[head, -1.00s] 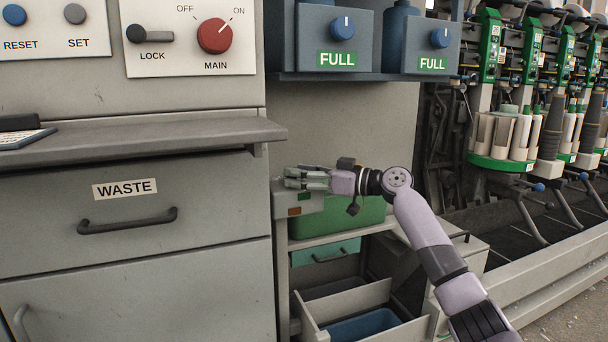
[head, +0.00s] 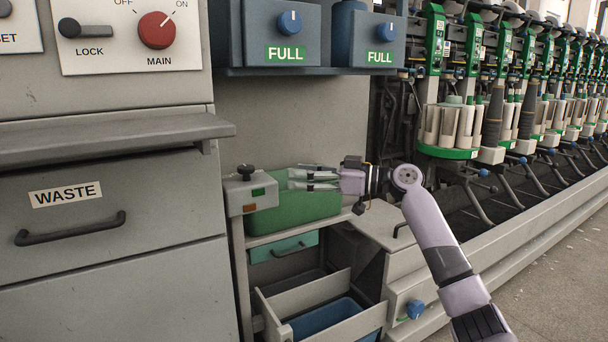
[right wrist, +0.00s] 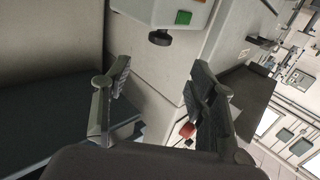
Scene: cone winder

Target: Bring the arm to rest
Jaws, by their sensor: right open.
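My right arm comes in from the lower right of the head view, bent at the elbow. Its gripper (head: 312,179) points left, in front of a green box (head: 300,212) and right of a small grey control box (head: 250,192) with a dark knob. In the right wrist view the two dark fingers (right wrist: 160,105) stand apart with nothing between them. The control box's knob (right wrist: 160,38) shows above the gap, apart from the fingers. My left gripper is not in view.
A shelf with an open drawer (head: 330,290) holding a blue bin (head: 330,318) lies below the gripper. The waste drawer (head: 110,215) is shut at left, under a grey ledge (head: 110,138). Blue containers marked FULL (head: 285,30) stand above. Winding units (head: 450,125) run along the right.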

